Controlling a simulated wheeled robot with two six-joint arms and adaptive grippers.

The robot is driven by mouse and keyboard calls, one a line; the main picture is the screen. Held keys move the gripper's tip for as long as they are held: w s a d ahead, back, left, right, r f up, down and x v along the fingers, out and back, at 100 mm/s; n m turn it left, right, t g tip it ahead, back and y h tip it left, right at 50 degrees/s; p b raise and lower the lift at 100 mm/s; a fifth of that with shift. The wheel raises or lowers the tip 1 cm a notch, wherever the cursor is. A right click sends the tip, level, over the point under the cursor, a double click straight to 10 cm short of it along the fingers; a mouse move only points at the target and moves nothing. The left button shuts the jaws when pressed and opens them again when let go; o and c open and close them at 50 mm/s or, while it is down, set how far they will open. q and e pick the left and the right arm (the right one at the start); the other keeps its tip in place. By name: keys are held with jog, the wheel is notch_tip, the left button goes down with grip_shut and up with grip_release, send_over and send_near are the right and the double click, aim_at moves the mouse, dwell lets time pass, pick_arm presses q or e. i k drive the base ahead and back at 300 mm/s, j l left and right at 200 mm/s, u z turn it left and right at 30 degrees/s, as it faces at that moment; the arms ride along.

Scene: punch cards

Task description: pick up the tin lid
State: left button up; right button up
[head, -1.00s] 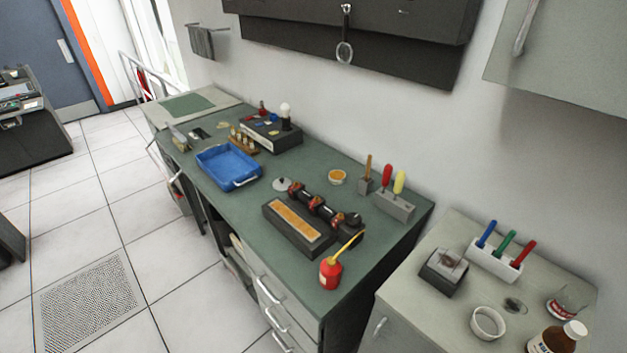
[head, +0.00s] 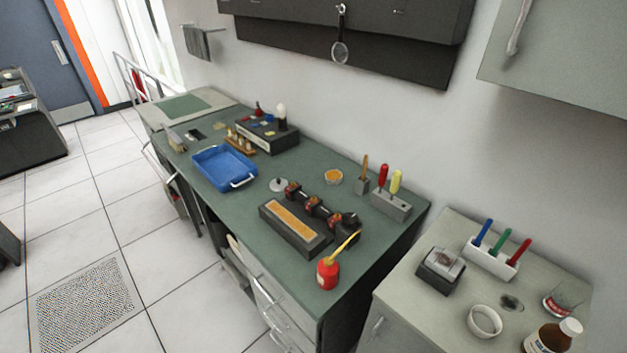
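The tin lid is most likely the small round grey disc with a dark knob (head: 278,185) lying on the green worktop (head: 300,163). It lies right of the blue tray and just left of a row of dark and red parts. A small round tin with orange contents (head: 333,177) stands open behind that row, apart from the lid. Neither of my grippers shows in the head view.
A blue tray (head: 224,168) lies left of the lid. A dark block with an orange strip (head: 296,228) and a red oil can (head: 328,273) stand nearer the front edge. A grey tool holder (head: 391,205) stands by the wall. Tiled floor is open at left.

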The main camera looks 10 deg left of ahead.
aim_at(278, 184)
jog(key=j+z, duration=0.15)
jog(key=z, duration=0.3)
jog(key=i+j+z, duration=0.1)
jog(key=z, duration=0.4)
jog(key=j+z, duration=0.3)
jog(key=z, duration=0.15)
jog(key=j+z, duration=0.15)
jog(key=z, duration=0.35)
jog(key=k+j+z, duration=0.35)
jog(key=k+j, duration=0.15)
jog(key=j, duration=0.5)
jog(key=k+j+z, duration=0.35)
jog(key=k+j, duration=0.25)
jog(key=j, duration=0.25)
jog(key=k+j+z, duration=0.35)
jog(key=k+j, duration=0.35)
